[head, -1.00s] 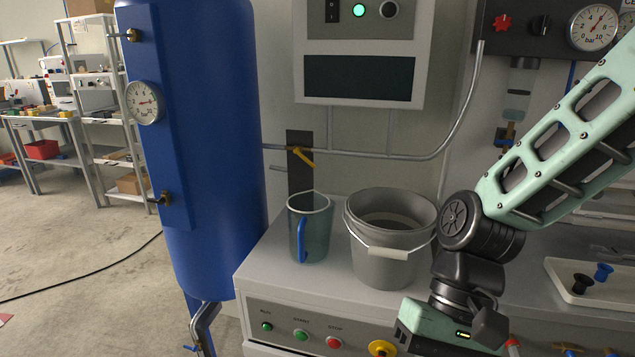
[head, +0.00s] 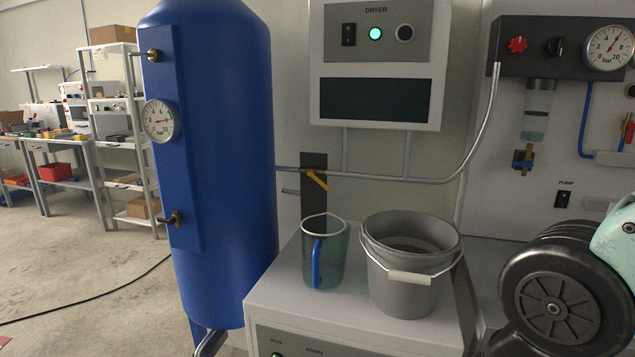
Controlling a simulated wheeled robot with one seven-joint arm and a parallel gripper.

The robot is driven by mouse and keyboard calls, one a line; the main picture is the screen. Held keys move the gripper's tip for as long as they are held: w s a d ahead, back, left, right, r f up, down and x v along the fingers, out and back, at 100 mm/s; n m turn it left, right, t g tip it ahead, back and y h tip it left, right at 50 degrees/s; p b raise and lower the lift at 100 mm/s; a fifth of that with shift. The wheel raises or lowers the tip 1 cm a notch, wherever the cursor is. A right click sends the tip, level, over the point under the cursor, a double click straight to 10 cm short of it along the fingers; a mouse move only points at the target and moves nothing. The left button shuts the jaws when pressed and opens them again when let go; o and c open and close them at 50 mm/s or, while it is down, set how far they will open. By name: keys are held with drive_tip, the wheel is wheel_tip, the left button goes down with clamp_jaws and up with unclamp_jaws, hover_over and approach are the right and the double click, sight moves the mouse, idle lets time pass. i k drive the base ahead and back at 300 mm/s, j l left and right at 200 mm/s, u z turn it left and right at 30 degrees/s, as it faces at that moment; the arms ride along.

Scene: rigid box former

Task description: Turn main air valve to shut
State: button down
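A yellow lever (head: 317,180) sits on the thin grey pipe between the blue tank and the wall equipment, in front of a dark plate (head: 313,205). It looks like the main air valve's handle, but I see no readable label on it. The lever slants down to the right, neither along the pipe nor square across it. The blue tank (head: 225,150) with a round gauge (head: 158,121) stands to its left. My gripper is out of the picture; only part of my arm shows at the lower right, well away from the lever.
A clear jug (head: 334,262) with a blue handle and a grey bucket (head: 395,298) stand on the cabinet top (head: 290,285) below the lever. The dryer box (head: 372,142) hangs above right. A regulator panel (head: 512,62) is at the right.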

sight(311, 173)
drive_tip(key=i+j+u, duration=0.7)
drive_tip(key=k+l, duration=0.1)
